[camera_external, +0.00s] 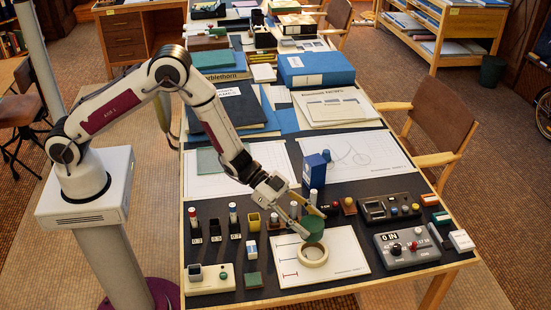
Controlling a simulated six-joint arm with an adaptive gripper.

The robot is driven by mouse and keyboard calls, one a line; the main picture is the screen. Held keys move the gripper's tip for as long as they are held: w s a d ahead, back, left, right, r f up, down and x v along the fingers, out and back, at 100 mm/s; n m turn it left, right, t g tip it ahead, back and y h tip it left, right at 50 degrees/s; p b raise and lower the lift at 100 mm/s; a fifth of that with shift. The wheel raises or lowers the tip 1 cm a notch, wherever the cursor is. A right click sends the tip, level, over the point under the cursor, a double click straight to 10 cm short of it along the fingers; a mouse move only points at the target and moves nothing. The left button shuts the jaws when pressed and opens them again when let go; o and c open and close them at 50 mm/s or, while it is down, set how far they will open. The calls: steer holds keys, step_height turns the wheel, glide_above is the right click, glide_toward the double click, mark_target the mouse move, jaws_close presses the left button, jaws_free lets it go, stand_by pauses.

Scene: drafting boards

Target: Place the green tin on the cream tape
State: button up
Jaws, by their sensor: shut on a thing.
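The green tin (313,229) is round and is held between the fingers of my gripper (305,212), which is shut on it. The tin looks tilted and is just above and behind the cream tape (313,255). The cream tape is a ring lying flat on a white drawing sheet (344,248) near the front of the table. In this view the tin's lower edge comes close to the tape's far rim; I cannot tell whether they touch. Part of the tin is hidden by the fingers.
A blue box (314,171) stands upright behind my gripper. A grey control box (407,247) is right of the sheet, and a cream device (210,279) is at the front left. Small blocks and several markers stand left of the sheet. The sheet's right part is clear.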

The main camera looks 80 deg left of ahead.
steer(key=shift+f, duration=1.85)
steer(key=shift+f, duration=0.15)
steer(key=o, duration=1.2)
steer(key=shift+v, duration=0.8)
steer(key=v, duration=1)
steer(key=shift+s+a, duration=0.2)
